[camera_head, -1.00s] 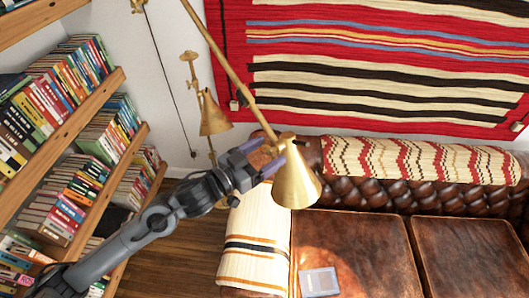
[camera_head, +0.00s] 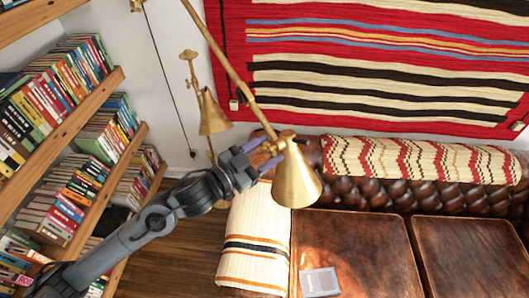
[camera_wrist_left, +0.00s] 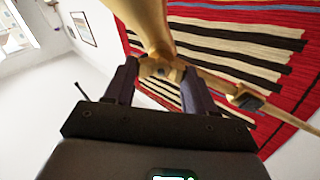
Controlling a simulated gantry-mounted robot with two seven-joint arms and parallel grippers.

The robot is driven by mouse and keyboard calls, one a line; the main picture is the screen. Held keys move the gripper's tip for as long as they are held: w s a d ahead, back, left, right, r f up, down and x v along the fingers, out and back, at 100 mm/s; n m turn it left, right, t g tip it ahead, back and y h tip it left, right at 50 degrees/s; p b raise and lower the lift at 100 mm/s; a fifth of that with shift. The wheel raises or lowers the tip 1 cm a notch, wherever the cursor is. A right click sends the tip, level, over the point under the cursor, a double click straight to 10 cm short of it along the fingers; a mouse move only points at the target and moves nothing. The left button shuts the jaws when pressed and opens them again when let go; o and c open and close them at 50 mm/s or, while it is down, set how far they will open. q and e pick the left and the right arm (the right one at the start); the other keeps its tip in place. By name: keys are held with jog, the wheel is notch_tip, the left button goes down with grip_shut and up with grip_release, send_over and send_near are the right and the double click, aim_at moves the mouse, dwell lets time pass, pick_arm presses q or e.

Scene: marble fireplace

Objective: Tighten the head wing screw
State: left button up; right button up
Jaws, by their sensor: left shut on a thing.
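A brass lamp head (camera_head: 297,178) hangs from a long brass arm (camera_head: 222,58), its cone pointing down. In the left wrist view the lamp head (camera_wrist_left: 142,18) is at the top, with brass joint hardware below it. My left gripper (camera_head: 267,155) reaches in from the left to the joint at the top of the lamp head. In the left wrist view its dark fingers (camera_wrist_left: 160,85) stand on either side of the small brass head wing screw (camera_wrist_left: 160,68), shut on it. The fingers partly hide the screw. My right gripper is out of view.
A second brass lamp (camera_head: 212,115) stands behind, left of the lamp arm. Bookshelves (camera_head: 70,105) line the left side. A brown leather sofa (camera_head: 355,245) with a striped throw (camera_head: 256,240) lies below. A red striped rug (camera_head: 390,60) hangs on the wall.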

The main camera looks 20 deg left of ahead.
pick_arm(q)
jog(key=m+b, duration=0.1)
jog(key=m, duration=0.2)
jog(key=shift+f+m, duration=0.15)
jog(key=shift+m, duration=0.25)
jog(key=m+b, duration=0.2)
jog(key=m, duration=0.1)
jog(key=shift+s+d+f+m+b, duration=0.1)
jog(key=shift+m+b, duration=0.2)
jog(key=shift+b, duration=0.05)
jog(key=m+b, duration=0.3)
jog(key=m, duration=0.2)
jog(key=shift+f+b, duration=0.1)
jog(key=shift+b, duration=0.3)
jog(key=shift+m+b, duration=0.8)
jog(key=shift+m, duration=0.3)
jog(key=o, duration=1)
jog(key=shift+o, duration=0.2)
